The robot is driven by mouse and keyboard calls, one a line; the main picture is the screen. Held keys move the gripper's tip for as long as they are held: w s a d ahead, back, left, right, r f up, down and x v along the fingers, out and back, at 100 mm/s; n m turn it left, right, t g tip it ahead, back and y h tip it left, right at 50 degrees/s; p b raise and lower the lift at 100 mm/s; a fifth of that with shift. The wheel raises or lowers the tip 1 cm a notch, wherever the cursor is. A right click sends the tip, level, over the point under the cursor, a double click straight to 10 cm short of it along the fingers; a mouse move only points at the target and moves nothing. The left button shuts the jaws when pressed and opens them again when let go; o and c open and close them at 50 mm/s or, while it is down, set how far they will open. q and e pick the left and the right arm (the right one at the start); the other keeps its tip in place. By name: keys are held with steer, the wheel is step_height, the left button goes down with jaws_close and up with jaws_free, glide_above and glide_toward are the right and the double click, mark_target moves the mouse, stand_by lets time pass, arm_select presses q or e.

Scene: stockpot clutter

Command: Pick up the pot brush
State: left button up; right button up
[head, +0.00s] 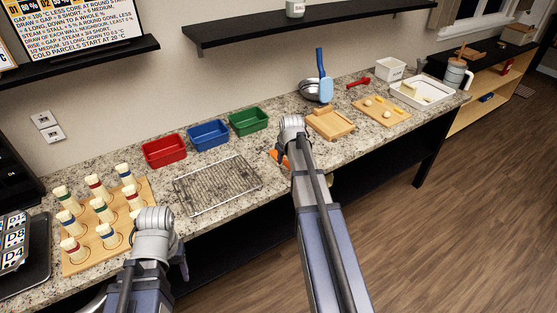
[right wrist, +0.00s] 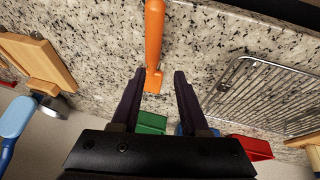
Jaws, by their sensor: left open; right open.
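An orange-handled tool, which looks like the pot brush (right wrist: 154,38), lies on the speckled counter in the right wrist view. Part of it shows as an orange patch (head: 285,161) beside my right arm in the head view. My right gripper (right wrist: 160,74) is open above the counter. The tool's near end appears between its fingertips, and the jaws are not closed on it. My left gripper (head: 181,264) is low at the front left, beside the peg board; its jaws are largely hidden by the wrist.
A wire rack (head: 218,184) lies left of the tool. Red (head: 164,151), blue (head: 208,135) and green (head: 248,121) bins stand behind. A wooden block (head: 330,123) and a metal pan (head: 309,90) with a blue utensil (head: 324,88) are to the right. The peg board (head: 76,263) is left.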

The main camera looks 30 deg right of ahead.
mark_target(287, 163)
steer(key=f+b, duration=0.1)
steer(key=w+d+f+b, duration=0.1)
steer(key=shift+w+d+f+b, duration=0.1)
steer(key=shift+d+f+b, duration=0.1)
steer(key=shift+f+b, duration=0.1)
steer(key=shift+r, duration=0.1)
steer(key=b+x, duration=0.4)
steer(key=x, duration=0.1)
steer(key=shift+s+d+f+b, duration=0.2)
steer(key=shift+s+f+b, duration=0.05)
steer(key=shift+b, duration=0.15)
steer(key=shift+r, duration=0.1)
jaws_close()
